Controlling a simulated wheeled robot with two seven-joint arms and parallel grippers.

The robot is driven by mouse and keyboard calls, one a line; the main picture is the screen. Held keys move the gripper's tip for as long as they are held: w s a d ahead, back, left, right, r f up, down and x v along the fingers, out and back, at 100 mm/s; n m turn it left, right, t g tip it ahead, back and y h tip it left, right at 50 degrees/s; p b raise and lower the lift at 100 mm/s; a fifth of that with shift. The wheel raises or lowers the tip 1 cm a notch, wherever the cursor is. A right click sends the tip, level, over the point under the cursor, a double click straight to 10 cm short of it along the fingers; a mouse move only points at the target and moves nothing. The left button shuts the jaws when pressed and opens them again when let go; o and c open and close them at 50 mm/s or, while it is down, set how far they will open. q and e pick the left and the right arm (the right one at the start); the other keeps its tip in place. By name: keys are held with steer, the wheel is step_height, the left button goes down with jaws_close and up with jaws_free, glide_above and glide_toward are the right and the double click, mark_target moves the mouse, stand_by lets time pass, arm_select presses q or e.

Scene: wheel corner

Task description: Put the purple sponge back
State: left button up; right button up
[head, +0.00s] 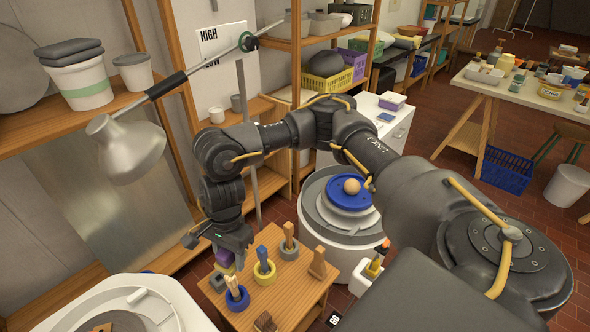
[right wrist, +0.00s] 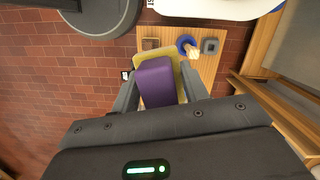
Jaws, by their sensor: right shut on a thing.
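The purple sponge (right wrist: 155,82) is between the two fingers of my right gripper (right wrist: 154,92) in the right wrist view. A yellow dish-like thing (right wrist: 181,65) lies beyond and around the sponge in the wrist view. I cannot tell whether the sponge touches it. My left gripper is not in view.
Tools stand in a blue ring (head: 237,299), a yellow ring (head: 264,273) and a grey ring (head: 289,249) close to the gripper. A potter's wheel (head: 345,205) is behind; a lamp (head: 128,148) hangs at left.

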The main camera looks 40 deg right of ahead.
steer(key=s+a+f+m+t, duration=0.1)
steer(key=s+f+m, duration=0.1)
steer(key=f+m, duration=0.5)
steer(key=s+f+m, duration=0.2)
steer(key=f+m, duration=0.2)
steer(key=f, duration=0.6)
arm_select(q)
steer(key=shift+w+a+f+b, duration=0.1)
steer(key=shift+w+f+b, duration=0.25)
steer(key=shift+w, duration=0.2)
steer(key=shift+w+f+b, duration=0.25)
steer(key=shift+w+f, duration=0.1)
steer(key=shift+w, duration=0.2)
arm_select(e)
steer(key=s+d+f+m+t+h, duration=0.1)
steer(key=s+d+f+m, duration=0.7)
steer(key=s+f+m, duration=0.1)
steer(key=shift+s+d+f+m+h, duration=0.15)
steer(key=shift+s+f+m+h, duration=0.2)
steer(key=shift+f, duration=0.45)
